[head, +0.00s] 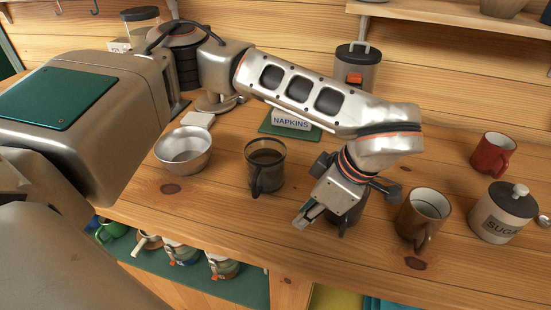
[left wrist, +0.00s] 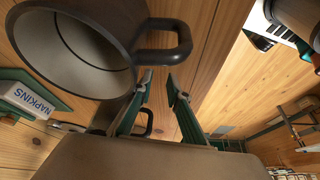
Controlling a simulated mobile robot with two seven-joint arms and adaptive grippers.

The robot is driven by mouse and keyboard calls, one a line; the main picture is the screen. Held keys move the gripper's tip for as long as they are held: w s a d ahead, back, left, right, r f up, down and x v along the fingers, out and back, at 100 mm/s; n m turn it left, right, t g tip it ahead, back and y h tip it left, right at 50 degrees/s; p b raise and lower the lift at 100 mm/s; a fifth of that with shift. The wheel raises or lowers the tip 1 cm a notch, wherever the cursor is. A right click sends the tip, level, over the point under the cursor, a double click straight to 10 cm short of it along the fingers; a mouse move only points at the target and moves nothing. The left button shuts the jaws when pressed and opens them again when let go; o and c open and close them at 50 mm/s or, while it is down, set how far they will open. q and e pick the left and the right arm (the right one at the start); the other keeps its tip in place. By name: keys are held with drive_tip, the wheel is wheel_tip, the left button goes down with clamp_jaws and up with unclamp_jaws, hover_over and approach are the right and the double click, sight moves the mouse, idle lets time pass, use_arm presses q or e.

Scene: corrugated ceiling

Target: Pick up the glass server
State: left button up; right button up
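A dark, see-through vessel with a handle (head: 265,168), which looks like the glass server, stands upright on the wooden counter left of my left gripper (head: 306,216) in the head view. My left gripper points down over the front of the counter and holds nothing. Another dark vessel (head: 345,212) stands behind it, mostly hidden by the gripper. In the left wrist view, the fingertips (left wrist: 159,77) are apart with a gap between them. A large dark cup-shaped vessel (left wrist: 85,45) with a handle is close beside them; I cannot tell which one it is. My right gripper is not in view.
A metal bowl (head: 184,150) stands to the left. A brown mug (head: 424,217), a sugar jar (head: 503,213) and a red mug (head: 492,153) stand to the right. A napkin holder (head: 291,122) and a canister (head: 357,72) are behind my arm. Several mugs sit on a lower shelf (head: 254,286).

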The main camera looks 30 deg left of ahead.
sight(254, 200)
use_arm(q)
drive_tip(key=a, duration=0.6)
drive_tip(key=shift+s+r+p, duration=0.1)
drive_tip(key=shift+s+p, duration=0.2)
drive_tip(key=shift+p, duration=0.1)
drive_tip(key=shift+a, duration=0.75)
drive_tip(key=a, duration=0.4)
drive_tip(key=shift+s+a+p, duration=0.15)
drive_tip(key=shift+a+p, duration=0.25)
drive_tip(key=shift+f, duration=0.65)
drive_tip(key=shift+c, duration=0.4)
drive_tip(key=shift+r, duration=0.1)
clamp_jaws()
